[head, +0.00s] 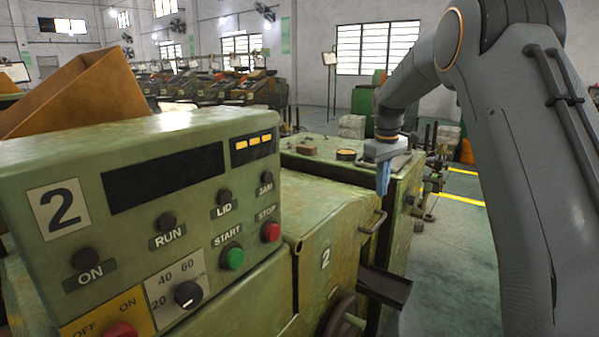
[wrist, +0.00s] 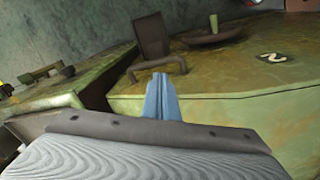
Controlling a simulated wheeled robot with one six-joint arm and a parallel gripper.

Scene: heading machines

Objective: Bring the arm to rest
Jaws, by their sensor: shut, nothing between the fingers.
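My gripper (head: 383,180) hangs at the end of my arm, with blue fingers pointing down, in front of the machine's rear block in the head view. In the wrist view, the blue fingers of my gripper (wrist: 161,82) are together and hold nothing. Beyond them in that view is the green machine lid (wrist: 225,85) with a dark bar handle (wrist: 157,68). The lid (head: 335,235) and its handle (head: 374,222) also show in the head view, below my gripper. I see no contact between the fingers and the machine.
The control panel (head: 140,215) of machine 2 fills the left, with a green start button (head: 232,257), a red stop button (head: 270,232) and a dial (head: 188,294). A dark chute (head: 385,286) sticks out at the lower right. Open floor (head: 450,250) lies beyond.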

